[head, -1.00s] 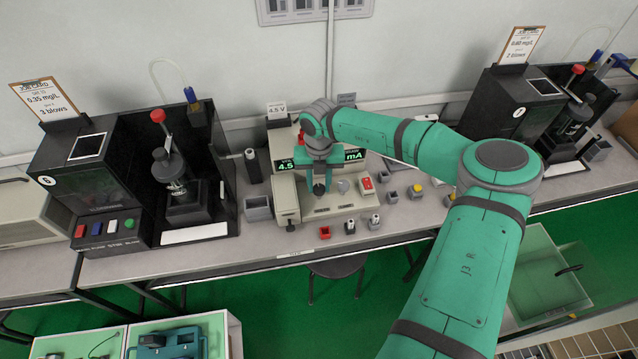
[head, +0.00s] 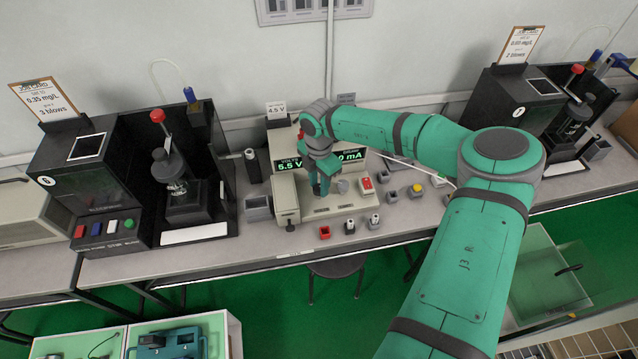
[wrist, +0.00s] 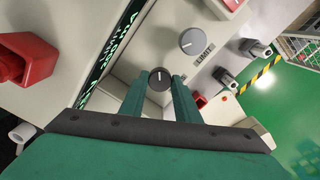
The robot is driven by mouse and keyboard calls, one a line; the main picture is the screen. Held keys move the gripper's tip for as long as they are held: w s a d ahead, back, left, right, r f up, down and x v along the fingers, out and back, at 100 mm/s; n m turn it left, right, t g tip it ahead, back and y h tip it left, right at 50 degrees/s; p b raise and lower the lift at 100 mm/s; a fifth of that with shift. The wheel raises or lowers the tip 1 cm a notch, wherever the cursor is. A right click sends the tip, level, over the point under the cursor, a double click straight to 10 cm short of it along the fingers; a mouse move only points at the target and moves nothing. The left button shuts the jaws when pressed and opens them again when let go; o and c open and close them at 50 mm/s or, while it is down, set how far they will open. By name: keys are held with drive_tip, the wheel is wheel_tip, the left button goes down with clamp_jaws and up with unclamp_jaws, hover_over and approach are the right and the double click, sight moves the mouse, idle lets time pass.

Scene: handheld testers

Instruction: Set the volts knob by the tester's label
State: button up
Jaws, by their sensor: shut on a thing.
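The tester (head: 334,207) is a beige unit on the bench with a green-lit display (head: 290,165) reading 5.5 V and 0 mA. A white label card (head: 277,108) reading 4.5 V stands at its top left. My gripper (head: 320,188) is at the tester's front, left of the grey limit knob (head: 343,186). In the wrist view my gripper (wrist: 161,84) is shut on the dark round volts knob (wrist: 160,78), which has a pale pointer line. The limit knob (wrist: 192,40) is beside it, apart from the fingers. In the head view my gripper hides the volts knob.
A red switch (head: 366,184) is on the tester's right front. A black tester with a red-topped lever (head: 158,116) stands left; a similar one stands right.

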sight(319, 187)
drive_tip(key=shift+w+d+r+m, duration=0.1)
drive_tip(key=shift+m, duration=0.9)
drive_tip(key=o, duration=1)
drive_tip(key=shift+o, duration=0.2)
wheel_tip(319, 187, up, 11)
drive_tip(key=shift+f, duration=0.2)
